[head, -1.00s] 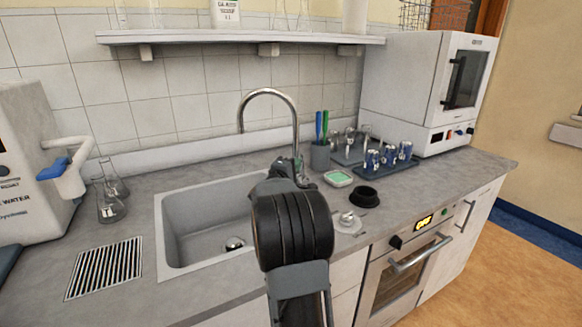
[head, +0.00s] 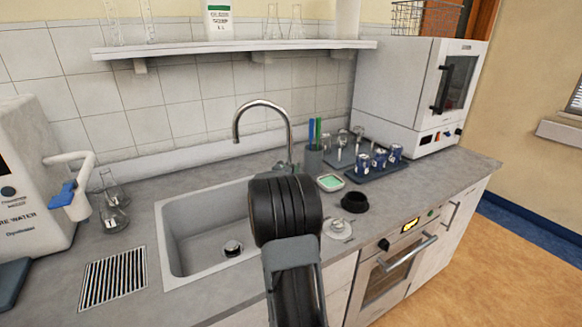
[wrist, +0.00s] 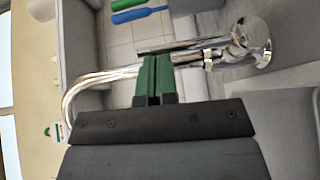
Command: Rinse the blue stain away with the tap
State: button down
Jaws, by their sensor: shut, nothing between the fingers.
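The chrome tap (head: 266,103) stands behind the grey sink (head: 172,235), its curved spout over the basin. In the wrist view the tap (wrist: 255,32) lies sideways, with its base at the right and its spout at the left. My gripper (wrist: 155,60) is shut and empty; its green fingertips overlap the chrome tube of the tap, near a thinner chrome bar. I cannot tell whether they touch. In the head view my arm hides the gripper and the tap's foot. I see no blue stain in the visible part of the basin; its right part is hidden by my arm.
A pen cup (head: 313,160), a green-topped dish (head: 330,182) and a black ring (head: 354,202) stand right of the tap. A tray (head: 372,176) of blue-marked cups is behind them. Glass flasks (head: 114,216) stand left of the sink. A shelf (head: 235,46) hangs above.

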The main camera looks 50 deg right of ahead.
jog(key=shift+a, duration=0.1)
jog(key=a+p, duration=0.2)
jog(key=a, duration=1.1)
jog(key=shift+s, duration=0.45)
jog(key=w+a+r+n+t+y+p, duration=0.15)
jog(key=a+t+y, duration=0.25)
jog(key=a+y, duration=0.45)
jog(key=w+a+r+t+y, duration=0.2)
jog(key=a+t+y, duration=0.25)
jog(key=a, duration=0.75)
jog(key=s+a+f+m+g+y, duration=0.2)
jog(key=s+a+g, duration=0.2)
jog(key=s, duration=0.5)
jog(key=s+a+f+m+g+y, duration=0.2)
jog(key=s+a+g, duration=0.3)
jog(key=s, duration=0.5)
jog(key=shift+s+f+g+p, duration=0.25)
jog(key=shift+f+g+p, duration=0.05)
jog(key=shift+g, duration=0.05)
